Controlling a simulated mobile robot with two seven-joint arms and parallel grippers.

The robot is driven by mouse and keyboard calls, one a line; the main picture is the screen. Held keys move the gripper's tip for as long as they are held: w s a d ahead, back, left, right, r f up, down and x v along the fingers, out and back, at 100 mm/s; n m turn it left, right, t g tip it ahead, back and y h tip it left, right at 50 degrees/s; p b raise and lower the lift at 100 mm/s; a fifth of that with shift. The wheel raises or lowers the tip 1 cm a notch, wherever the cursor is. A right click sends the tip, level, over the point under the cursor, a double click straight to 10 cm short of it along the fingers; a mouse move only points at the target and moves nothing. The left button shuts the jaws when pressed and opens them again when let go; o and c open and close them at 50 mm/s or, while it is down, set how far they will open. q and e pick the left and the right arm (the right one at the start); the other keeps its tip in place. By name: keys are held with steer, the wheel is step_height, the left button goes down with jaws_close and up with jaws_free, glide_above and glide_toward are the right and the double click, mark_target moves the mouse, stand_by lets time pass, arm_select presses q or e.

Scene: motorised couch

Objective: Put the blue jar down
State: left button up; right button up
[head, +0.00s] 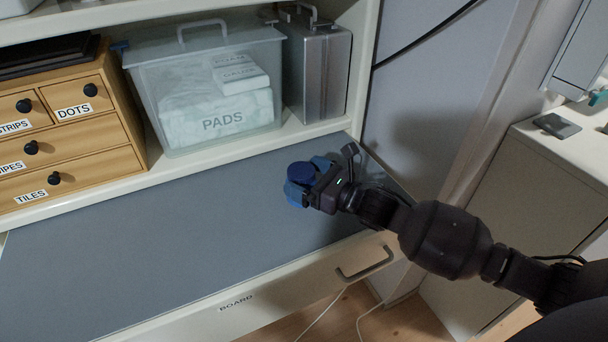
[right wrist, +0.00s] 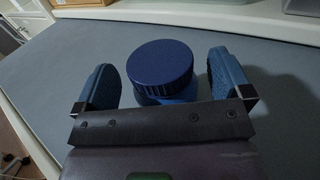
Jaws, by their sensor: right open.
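The blue jar (head: 301,174) has a dark blue ribbed lid and stands upright on the grey board surface (head: 180,235), near its right end. My right gripper (head: 309,182) is around the jar, with one finger on each side. In the right wrist view the jar (right wrist: 160,70) sits between the two blue finger pads, and gaps show on both sides, so the right gripper (right wrist: 159,75) is open and apart from it. The jar's lower part is partly hidden by the gripper. My left gripper is in neither view.
A clear bin labelled PADS (head: 205,90) and a metal case (head: 318,70) stand on the shelf behind the board. A wooden drawer unit (head: 70,130) is at the left. The board is clear left of the jar. A white cabinet (head: 510,190) stands at the right.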

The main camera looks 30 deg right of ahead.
steer(key=p+v, duration=0.1)
steer(key=v, duration=0.9)
steer(key=shift+r, duration=0.1)
steer(key=shift+s+d, duration=0.3)
steer(key=shift+s, duration=0.15)
steer(key=shift+s, duration=0.1)
